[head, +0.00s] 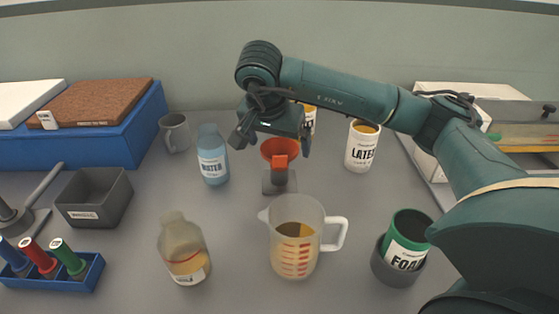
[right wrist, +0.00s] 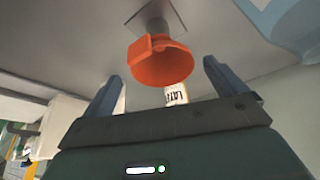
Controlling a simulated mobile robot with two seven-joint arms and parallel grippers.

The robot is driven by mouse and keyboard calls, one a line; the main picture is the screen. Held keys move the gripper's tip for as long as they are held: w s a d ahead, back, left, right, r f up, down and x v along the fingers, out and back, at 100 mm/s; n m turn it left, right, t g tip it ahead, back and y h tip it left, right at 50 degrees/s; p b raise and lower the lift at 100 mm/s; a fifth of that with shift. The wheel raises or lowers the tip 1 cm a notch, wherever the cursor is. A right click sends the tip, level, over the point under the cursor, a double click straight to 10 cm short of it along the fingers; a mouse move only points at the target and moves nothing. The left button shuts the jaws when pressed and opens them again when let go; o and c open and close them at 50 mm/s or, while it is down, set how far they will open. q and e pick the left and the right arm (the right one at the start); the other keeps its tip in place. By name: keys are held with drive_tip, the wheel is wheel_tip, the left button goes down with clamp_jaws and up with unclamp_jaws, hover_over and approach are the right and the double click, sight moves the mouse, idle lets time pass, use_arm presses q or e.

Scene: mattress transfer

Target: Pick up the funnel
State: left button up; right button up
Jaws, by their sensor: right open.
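The orange funnel (head: 280,149) sits upright on a small grey stand (head: 279,181) near the middle of the table. In the right wrist view the funnel (right wrist: 160,63) shows ahead of the fingers, roughly centred between them and apart from them. My right gripper (head: 273,143) is open and empty, just above and behind the funnel's rim in the head view. Its two fingers also show spread apart in the right wrist view (right wrist: 160,85). My left gripper is in neither view.
A measuring jug (head: 297,262) stands in front of the funnel stand. Another container (head: 310,114) is partly hidden behind my gripper. A tilted green container (head: 408,238) sits front right.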

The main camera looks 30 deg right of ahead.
sight(279, 152)
drive_tip(key=x, duration=0.5)
drive_tip(key=shift+w+f, duration=0.15)
drive_tip(key=shift+f, duration=0.25)
drive_tip(key=c, duration=1.1)
